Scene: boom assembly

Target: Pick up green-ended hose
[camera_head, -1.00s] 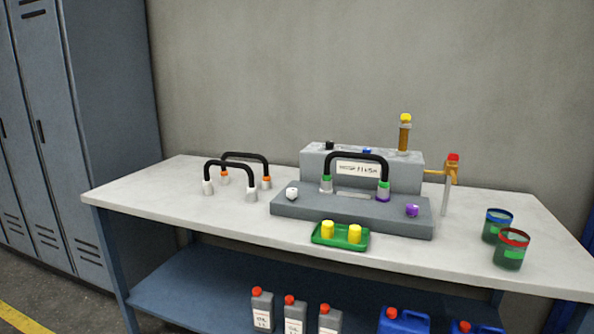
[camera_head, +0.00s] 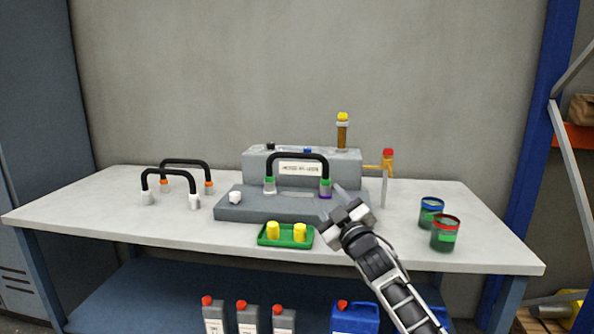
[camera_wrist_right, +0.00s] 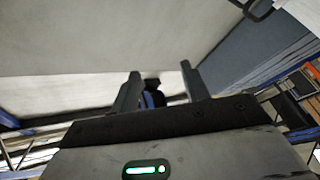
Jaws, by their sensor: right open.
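The green-ended hose (camera_head: 297,157) is a black arch with two green ends. It stands upright on the grey stepped block (camera_head: 240,212); its right end sits at a purple fitting (camera_head: 325,195) and its left end at a pale one. My right gripper (camera_head: 332,205) is just right of and in front of the hose's right end, apart from it as far as I can tell. Its two fingers also show in the right wrist view (camera_wrist_right: 165,82), spread with nothing held between them. The hose is not clear in that view. My left gripper is not in view.
Two other black hoses, white-ended (camera_head: 168,174) and orange-ended (camera_head: 185,162), stand at the left. A green tray (camera_head: 262,240) with two yellow caps lies in front of the block. Two cups (camera_head: 445,238) stand at the right. The table's left front is clear.

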